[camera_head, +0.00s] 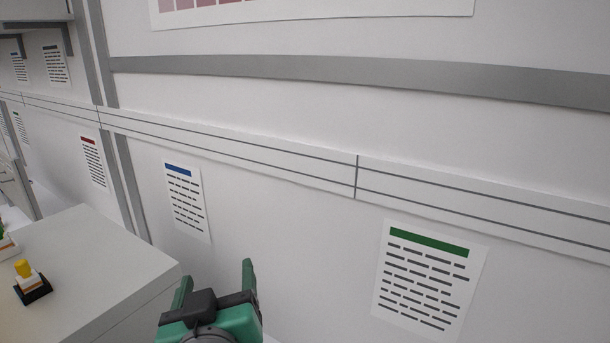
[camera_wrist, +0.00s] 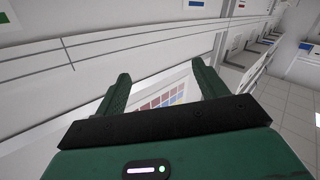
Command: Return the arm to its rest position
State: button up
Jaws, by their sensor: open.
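My gripper (camera_head: 216,278) shows at the bottom of the head view, green with a dark grey crosspiece, its two fingers pointing up and apart. It is open and nothing shows between the fingers. It is right of the grey-white counter in the picture, in front of the wall. In the wrist view my gripper (camera_wrist: 162,83) also has its two green fingers spread. A chart of coloured squares (camera_wrist: 165,98) shows beyond them, apart from the fingers. Most of my arm is out of view.
A counter (camera_head: 105,265) stands at the lower left, with a yellow-topped jar (camera_head: 27,275) on a dark base. Sheets with a blue header (camera_head: 186,200), a green header (camera_head: 428,275) and a red header (camera_head: 93,160) hang on the wall.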

jog(key=s+d+r+m+t+h+p, duration=0.1)
jog(key=s+d+r+m+t+h, duration=0.1)
jog(key=s+d+r, duration=0.5)
jog(key=s+d+r+m+t+h+p, duration=0.1)
jog(key=s+d+r+t, duration=0.5)
jog(key=r, duration=0.7)
jog(key=s+d+m+h, duration=0.1)
jog(key=d+m, duration=0.1)
jog(key=shift+s+d+m, duration=0.25)
jog(key=shift+s+m, duration=0.15)
jog(key=shift+a, duration=0.1)
